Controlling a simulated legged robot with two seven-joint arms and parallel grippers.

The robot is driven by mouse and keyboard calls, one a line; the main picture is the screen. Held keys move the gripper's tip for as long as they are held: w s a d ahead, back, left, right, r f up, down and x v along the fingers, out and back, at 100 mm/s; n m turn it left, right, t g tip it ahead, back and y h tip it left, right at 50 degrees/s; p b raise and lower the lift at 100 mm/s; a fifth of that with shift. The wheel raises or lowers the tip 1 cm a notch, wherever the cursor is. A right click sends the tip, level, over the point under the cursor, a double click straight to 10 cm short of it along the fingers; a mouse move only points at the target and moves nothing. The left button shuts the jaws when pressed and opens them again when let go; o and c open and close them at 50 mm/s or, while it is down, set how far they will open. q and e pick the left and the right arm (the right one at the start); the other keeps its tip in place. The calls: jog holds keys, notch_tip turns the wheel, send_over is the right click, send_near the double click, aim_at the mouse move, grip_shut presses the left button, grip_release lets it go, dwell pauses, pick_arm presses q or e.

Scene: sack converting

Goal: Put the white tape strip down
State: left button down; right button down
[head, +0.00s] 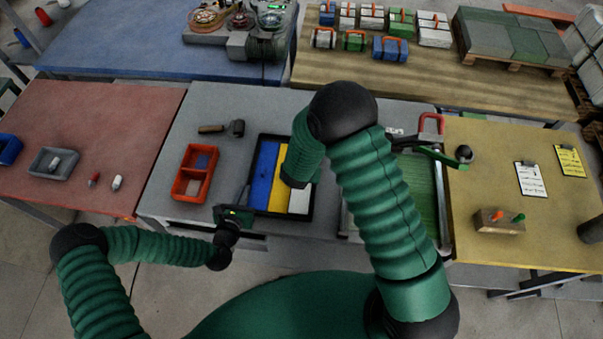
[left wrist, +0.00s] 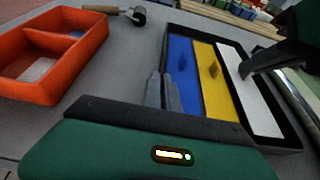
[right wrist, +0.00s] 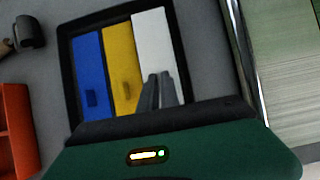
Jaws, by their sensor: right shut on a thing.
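The white tape strip (head: 299,202) lies in the right part of a black tray (head: 268,214), beside a yellow strip (head: 279,182) and a blue strip (head: 264,172). In the right wrist view, my right gripper (right wrist: 160,78) is shut on the white strip (right wrist: 153,42) near its middle. The left wrist view shows the right fingertips at the white strip (left wrist: 246,92); whether it rests fully on the tray floor is unclear. The right forearm hides the right gripper in the head view. My left gripper (head: 245,194) is shut and empty, at the tray's left edge.
An orange-red two-part bin (head: 194,173) and a roller (head: 236,128) sit left of the tray on the grey table. A green-surfaced board with a metal rail (head: 441,205) stands close to the tray's right. Grey tabletop between bin and tray is clear.

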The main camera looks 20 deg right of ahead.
jog(key=shift+f, duration=0.6)
jog(key=c, duration=1.6)
grip_release()
